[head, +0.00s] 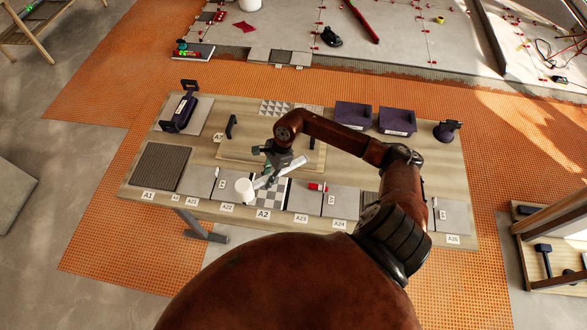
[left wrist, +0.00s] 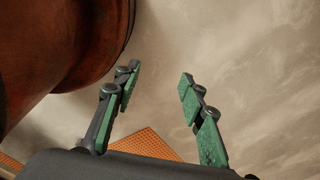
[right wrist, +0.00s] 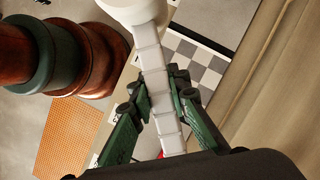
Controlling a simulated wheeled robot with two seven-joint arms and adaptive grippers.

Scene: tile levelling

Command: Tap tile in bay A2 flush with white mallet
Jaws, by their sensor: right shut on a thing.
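The checkered tile in bay A2 (head: 272,192) lies in the front row of the table, behind the A2 label (head: 263,214). It also shows in the right wrist view (right wrist: 192,52). My right gripper (head: 272,178) is shut on the handle of the white mallet (head: 243,188). In the right wrist view the pale handle (right wrist: 157,85) runs between the green fingers (right wrist: 160,105), with the white head at the top. The mallet head is over or beside the left part of the A2 tile; its exact height is unclear. My left gripper (left wrist: 160,100) is open and empty.
Plain grey tiles flank A2, with a dark ribbed tile (head: 160,166) at A1. A small red item (head: 317,187) lies right of A2. Purple bins (head: 353,115) and a purple tool (head: 180,112) stand at the back. A wooden shelf (head: 550,262) stands at right.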

